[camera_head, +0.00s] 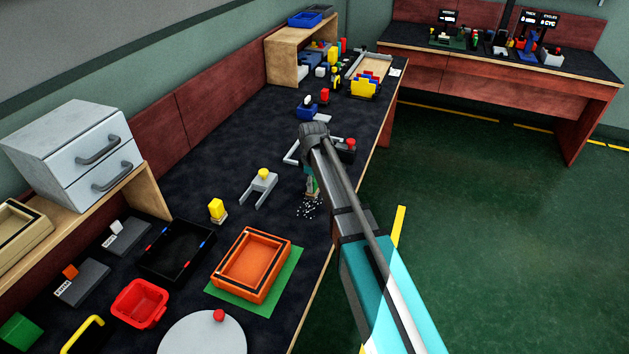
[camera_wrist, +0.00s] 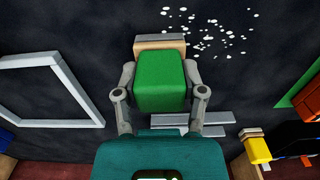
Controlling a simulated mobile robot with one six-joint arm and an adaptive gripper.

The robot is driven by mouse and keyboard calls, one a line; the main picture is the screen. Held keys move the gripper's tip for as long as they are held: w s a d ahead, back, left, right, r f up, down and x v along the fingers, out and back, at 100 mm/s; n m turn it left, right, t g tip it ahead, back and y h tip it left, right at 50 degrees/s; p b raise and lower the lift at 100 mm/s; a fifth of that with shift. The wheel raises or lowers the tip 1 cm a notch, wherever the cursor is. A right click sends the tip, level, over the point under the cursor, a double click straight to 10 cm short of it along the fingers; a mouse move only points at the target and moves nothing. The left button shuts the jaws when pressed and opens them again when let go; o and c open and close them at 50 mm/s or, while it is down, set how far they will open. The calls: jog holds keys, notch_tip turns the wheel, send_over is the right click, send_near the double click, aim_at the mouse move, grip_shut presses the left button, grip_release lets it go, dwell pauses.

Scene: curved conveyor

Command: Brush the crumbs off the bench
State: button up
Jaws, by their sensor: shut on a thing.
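My gripper (camera_wrist: 160,88) is shut on a green-handled brush (camera_wrist: 162,80), with a finger on each side of the green block. The brush's tan bristle end (camera_wrist: 160,42) points away from my gripper. White crumbs (camera_wrist: 215,30) lie scattered on the dark bench, beside and beyond the bristle end in the wrist view. In the head view the crumbs (camera_head: 308,208) form a patch near the bench's (camera_head: 195,180) right edge. The brush (camera_head: 312,190) shows partly beside my arm, right at the crumbs. I cannot tell whether the bristles touch the bench.
A yellow-topped block (camera_head: 217,209) and a grey forked piece (camera_head: 260,187) stand left of the crumbs. An orange tray (camera_head: 252,265) on a green mat, a black tray (camera_head: 177,250) and a red bin (camera_head: 140,303) are nearer. A red-knobbed box (camera_head: 346,149) stands behind my arm.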

jog(key=shift+s+a+r, duration=0.1)
jog(key=shift+s+a, duration=0.15)
jog(key=shift+s, duration=0.3)
jog(key=shift+s+a, duration=0.2)
jog(key=shift+s, duration=0.3)
jog(key=shift+s, duration=0.1)
jog(key=shift+s+a, duration=0.25)
jog(key=shift+s, duration=0.35)
jog(key=shift+s+a, duration=0.3)
jog(key=shift+s, duration=0.3)
jog(key=shift+s+a, duration=0.25)
jog(key=shift+s, duration=0.35)
jog(key=shift+s, duration=0.1)
jog(key=shift+s+a, duration=0.4)
jog(key=shift+s, duration=0.45)
jog(key=shift+s+a, duration=0.4)
jog(key=shift+s, duration=0.45)
jog(key=shift+s+d+f, duration=0.2)
jog(key=shift+s+d, duration=0.05)
jog(key=shift+d, duration=0.15)
